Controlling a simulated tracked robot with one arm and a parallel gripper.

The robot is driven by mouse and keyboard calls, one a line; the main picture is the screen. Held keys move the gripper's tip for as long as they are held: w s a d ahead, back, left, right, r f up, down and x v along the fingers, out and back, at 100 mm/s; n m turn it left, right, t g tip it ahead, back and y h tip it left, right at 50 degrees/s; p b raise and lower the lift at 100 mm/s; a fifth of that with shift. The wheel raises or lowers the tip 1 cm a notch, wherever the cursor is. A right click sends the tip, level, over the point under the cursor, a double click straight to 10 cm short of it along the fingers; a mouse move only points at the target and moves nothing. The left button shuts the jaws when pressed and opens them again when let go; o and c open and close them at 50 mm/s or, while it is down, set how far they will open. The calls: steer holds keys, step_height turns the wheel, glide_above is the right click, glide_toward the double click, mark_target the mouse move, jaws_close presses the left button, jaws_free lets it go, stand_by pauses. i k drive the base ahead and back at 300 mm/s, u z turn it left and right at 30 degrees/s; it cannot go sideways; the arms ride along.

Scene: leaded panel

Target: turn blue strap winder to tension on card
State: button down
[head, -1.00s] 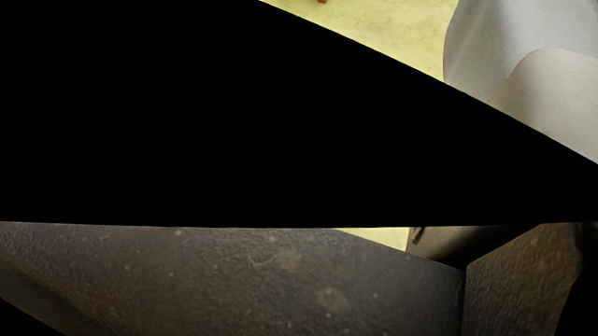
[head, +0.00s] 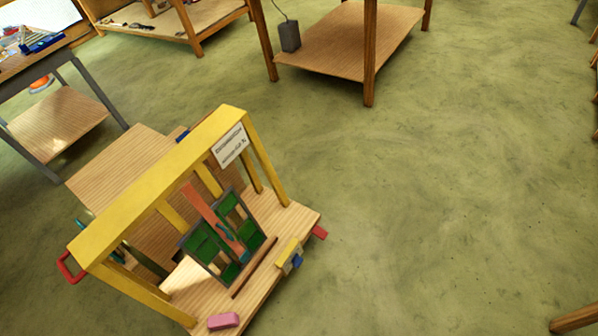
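A yellow wooden frame (head: 150,187) stands on a wooden base at lower left in the head view. A white card (head: 230,146) with dark print, too small to read, is on its upper right corner. A leaded panel (head: 208,243) with green panes leans inside the frame, and an orange-red strap (head: 205,210) crosses it. A small blue part (head: 297,262) sits by a yellow block at the base's right edge. Another blue bit (head: 183,134) shows behind the top beam. I cannot tell which blue part is the winder. My gripper is not in view.
A pink block (head: 223,321) lies on the base's front edge. A red handle (head: 69,267) sticks out at left and a red piece (head: 319,233) at right. Wooden tables with lower shelves (head: 345,45) stand behind. The green floor (head: 430,210) right of the frame is clear.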

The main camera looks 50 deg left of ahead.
mark_target(297, 260)
steer(key=i, duration=2.4)
steer(key=u, duration=2.2)
